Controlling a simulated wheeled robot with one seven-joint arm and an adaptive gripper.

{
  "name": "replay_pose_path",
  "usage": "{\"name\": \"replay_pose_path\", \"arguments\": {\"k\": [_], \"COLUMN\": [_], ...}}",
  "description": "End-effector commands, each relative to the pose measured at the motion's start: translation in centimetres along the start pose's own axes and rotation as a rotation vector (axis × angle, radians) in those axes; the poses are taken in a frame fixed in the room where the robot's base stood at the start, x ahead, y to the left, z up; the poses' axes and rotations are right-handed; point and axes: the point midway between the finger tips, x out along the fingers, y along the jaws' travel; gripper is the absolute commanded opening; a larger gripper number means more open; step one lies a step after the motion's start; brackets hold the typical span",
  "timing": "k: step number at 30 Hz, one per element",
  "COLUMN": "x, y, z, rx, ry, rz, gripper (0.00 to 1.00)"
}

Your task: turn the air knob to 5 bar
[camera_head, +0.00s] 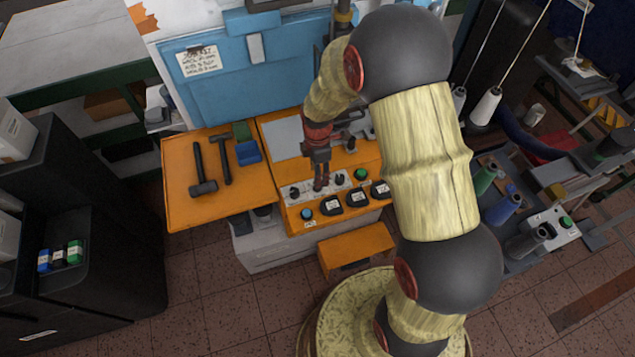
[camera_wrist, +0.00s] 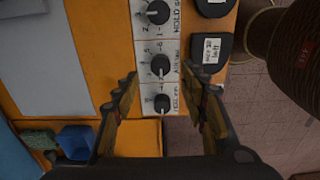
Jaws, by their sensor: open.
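Three black knobs with white pointers stand in a line on a pale label strip. In the wrist view they are a top knob (camera_wrist: 158,12), a middle knob (camera_wrist: 160,66) and a bottom knob (camera_wrist: 162,103). The sideways lettering is too small to read surely, so I cannot tell for certain which is the air knob or its setting. My gripper (camera_wrist: 160,78) is open and empty, its fingers on either side of the strip, with the bottom knob between them in the picture. In the head view my gripper (camera_head: 321,185) is over the strip and hides part of it.
The orange panel (camera_head: 272,133) also carries a green button (camera_head: 361,174), a blue button (camera_head: 307,213) and several black labelled blocks (camera_head: 331,205). Hammers (camera_head: 204,187) and a blue bin (camera_head: 248,152) lie on the orange shelf to the left. A blue cabinet (camera_head: 215,85) stands behind.

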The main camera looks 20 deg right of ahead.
Motion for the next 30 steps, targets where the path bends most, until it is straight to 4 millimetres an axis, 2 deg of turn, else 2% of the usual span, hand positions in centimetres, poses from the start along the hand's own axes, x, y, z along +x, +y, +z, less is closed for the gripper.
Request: {"name": "replay_pose_path", "arguments": {"k": [6,12,23,30], "x": [3.7,5.8,6.2,6.2], "y": [-0.1,-0.1,-0.1,-0.1], "z": [0.0,0.0,0.0,0.0], "rx": [0.002,0.003,0.003,0.003], "ry": [0.000,0.000,0.000,0.000], "rz": [-0.005,-0.002,-0.001,-0.001], "gripper": [0.43,0.43,0.43,0.30]}}
